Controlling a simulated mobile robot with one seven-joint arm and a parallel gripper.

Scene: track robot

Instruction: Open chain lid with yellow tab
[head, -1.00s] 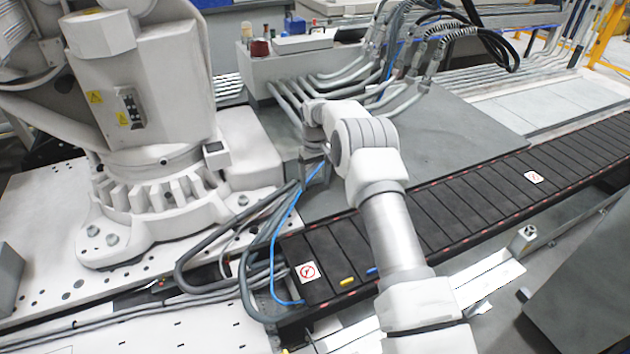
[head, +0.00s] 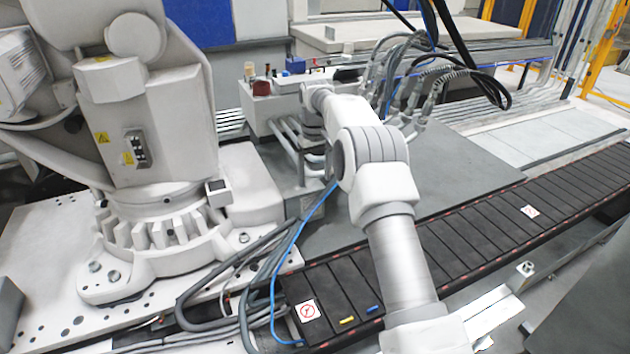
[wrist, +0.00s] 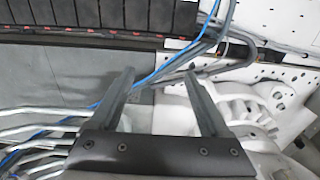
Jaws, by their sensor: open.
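The yellow tab (head: 347,320) lies on a black lid of the cable chain (head: 470,232), near its left end in the head view. A blue tab (head: 373,309) lies on the lid to its right. In the wrist view the dark chain lids (wrist: 120,16) run along the top edge, and neither coloured tab shows. My gripper (wrist: 160,78) is open, its two fingers wide apart with nothing gripped. It is apart from the chain, over the grey plate and the white robot base. In the head view its fingers are hard to make out.
A big white industrial robot (head: 150,130) stands on a drilled white plate at the left. Grey hoses and a blue cable (head: 275,270) loop beside the chain's left end. Connectors with hoses (head: 420,85) stand behind. The grey plate (head: 470,155) behind the chain is mostly clear.

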